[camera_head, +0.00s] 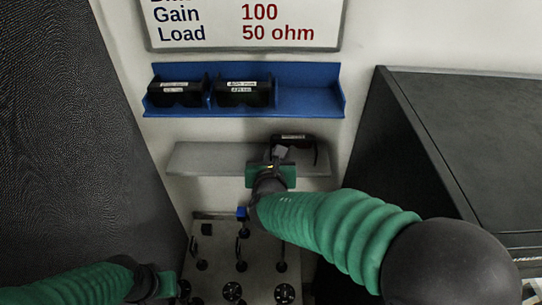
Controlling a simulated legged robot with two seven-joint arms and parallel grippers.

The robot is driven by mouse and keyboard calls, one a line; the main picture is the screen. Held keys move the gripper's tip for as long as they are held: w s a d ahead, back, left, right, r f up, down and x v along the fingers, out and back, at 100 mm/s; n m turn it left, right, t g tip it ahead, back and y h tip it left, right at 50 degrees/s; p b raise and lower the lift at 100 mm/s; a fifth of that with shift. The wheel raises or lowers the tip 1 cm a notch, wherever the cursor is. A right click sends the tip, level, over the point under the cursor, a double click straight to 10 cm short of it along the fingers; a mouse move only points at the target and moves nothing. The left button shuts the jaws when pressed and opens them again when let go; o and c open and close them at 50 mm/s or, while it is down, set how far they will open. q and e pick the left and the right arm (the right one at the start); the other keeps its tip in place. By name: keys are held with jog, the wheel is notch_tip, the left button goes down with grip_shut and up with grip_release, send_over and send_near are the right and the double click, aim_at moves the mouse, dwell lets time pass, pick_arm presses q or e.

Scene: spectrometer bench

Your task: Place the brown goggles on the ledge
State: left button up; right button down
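A dark brownish pair of goggles (296,138) with a white label is at the right part of the grey ledge (210,158). I cannot tell if it rests on the ledge or is held just above it. My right gripper (280,153) reaches up to the front of these goggles. Its fingers meet or overlap their lower left part, and its own green body hides the contact. My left gripper (166,284) is low at the left, far from the goggles, and its fingers are not clear.
A blue shelf (310,98) above holds two black labelled goggles (180,92) (242,92); its right part is empty. The ledge's left part is bare. A panel with knobs and cables (222,255) lies below. Dark cabinets (75,150) (480,130) stand on both sides.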

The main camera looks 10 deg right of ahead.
jog(key=c, duration=1.6)
grip_release()
jog(key=shift+r+p, duration=0.2)
jog(key=shift+p, duration=0.1)
jog(key=v, duration=1.2)
jog(key=s+d+f+m+g+y, duration=0.1)
jog(key=s+d+f+m+g, duration=0.2)
jog(key=f+m, duration=0.4)
jog(key=s+d+f+m+g, duration=0.4)
jog(key=f+m, duration=0.3)
jog(key=m, duration=0.8)
jog(key=s+d+f+m+g+y, duration=0.1)
jog(key=s+d+f+m+g, duration=0.2)
jog(key=f+m, duration=0.4)
jog(key=s+d+m, duration=0.1)
jog(key=s+m, duration=0.1)
jog(key=m, duration=0.2)
jog(key=shift+s+d+f+m+g+y+b, duration=0.3)
jog(key=shift+m+g+b, duration=0.1)
